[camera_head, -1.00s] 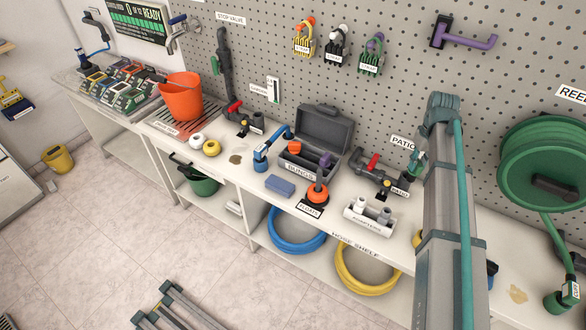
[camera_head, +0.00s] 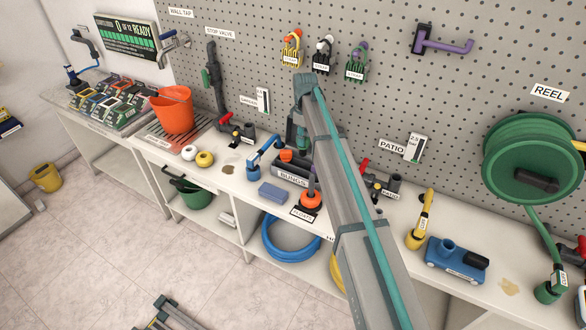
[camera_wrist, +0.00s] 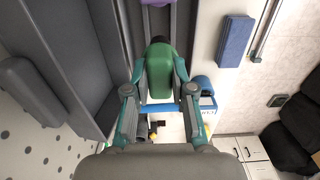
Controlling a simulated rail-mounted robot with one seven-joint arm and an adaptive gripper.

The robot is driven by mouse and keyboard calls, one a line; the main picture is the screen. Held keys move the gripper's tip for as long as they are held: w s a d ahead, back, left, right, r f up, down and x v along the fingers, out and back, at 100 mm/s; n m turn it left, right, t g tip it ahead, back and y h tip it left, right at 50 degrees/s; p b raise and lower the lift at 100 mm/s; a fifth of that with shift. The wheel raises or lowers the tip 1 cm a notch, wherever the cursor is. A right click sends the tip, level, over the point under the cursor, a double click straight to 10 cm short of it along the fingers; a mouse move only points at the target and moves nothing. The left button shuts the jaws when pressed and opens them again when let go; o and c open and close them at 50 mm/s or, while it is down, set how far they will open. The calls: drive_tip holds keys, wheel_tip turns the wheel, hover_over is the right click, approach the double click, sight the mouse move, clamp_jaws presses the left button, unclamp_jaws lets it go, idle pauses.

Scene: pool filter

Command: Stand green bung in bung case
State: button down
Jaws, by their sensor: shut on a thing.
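The green bung (camera_wrist: 158,75) shows in the wrist view, with its dark end pointing to the top of the picture. My gripper (camera_wrist: 160,90) is shut on it, one finger on each side. The grey bung case (camera_head: 290,172) stands open on the bench and carries an orange bung (camera_head: 286,155). In the head view my arm hides much of the case and its lid, and my gripper (camera_head: 299,138) is over it. Grey case walls (camera_wrist: 98,35) flank the bung in the wrist view, and a purple bung (camera_wrist: 155,2) shows at the top edge. The bung's height above the case floor is unclear.
A blue block (camera_head: 273,192) lies in front of the case. A blue-handled tool (camera_head: 263,158) stands close at its left, and an orange-based item (camera_head: 310,200) at its front right. Patio valve fittings (camera_head: 385,185) stand right of my arm. The pegboard rises behind.

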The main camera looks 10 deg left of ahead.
drive_tip(key=shift+f+p, duration=1.5)
drive_tip(key=shift+f, duration=3.3)
drive_tip(key=c, duration=1)
unclamp_jaws()
drive_tip(key=shift+f, duration=0.1)
wheel_tip(320, 180, up, 12)
drive_tip(key=b, duration=0.4)
